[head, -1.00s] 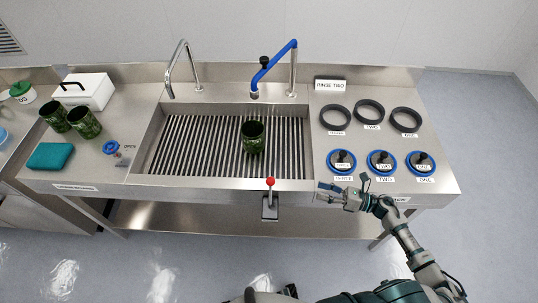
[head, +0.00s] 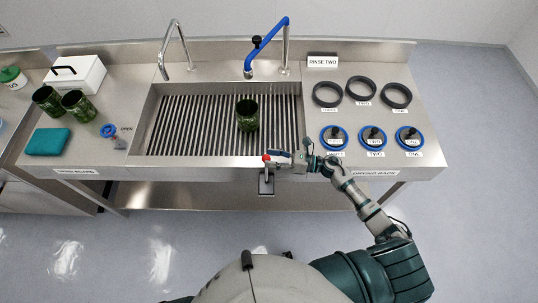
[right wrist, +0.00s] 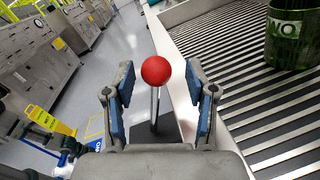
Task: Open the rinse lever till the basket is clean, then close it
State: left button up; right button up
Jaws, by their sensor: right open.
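The rinse lever has a red ball knob (head: 266,158) on a metal stem, on a bracket (head: 267,184) at the sink's front edge. My right gripper (head: 281,158) is open at the lever, just right of the knob in the head view. In the right wrist view the red knob (right wrist: 155,70) and its upright stem (right wrist: 154,106) show between the two spread blue-padded fingers (right wrist: 158,103), with gaps on both sides. The dark green basket (head: 247,115) stands upright on the sink grate; it also shows in the right wrist view (right wrist: 293,38). My left gripper is out of view.
A blue-spouted faucet (head: 268,45) stands behind the basket, a steel faucet (head: 174,50) to its left. Black rings (head: 360,89) and blue-rimmed caps (head: 371,137) lie on the right counter. Two green baskets (head: 77,105), a teal cloth (head: 48,142) and a blue valve (head: 109,131) are left.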

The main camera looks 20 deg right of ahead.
aim_at(264, 158)
jog(key=shift+x, duration=1.15)
jog(key=shift+s+a, duration=0.1)
jog(key=shift+a, duration=0.3)
jog(key=shift+d, duration=0.3)
jog(key=c, duration=0.6)
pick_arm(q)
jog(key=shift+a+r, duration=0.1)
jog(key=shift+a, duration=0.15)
pick_arm(e)
jog(key=shift+d, duration=0.15)
grip_shut()
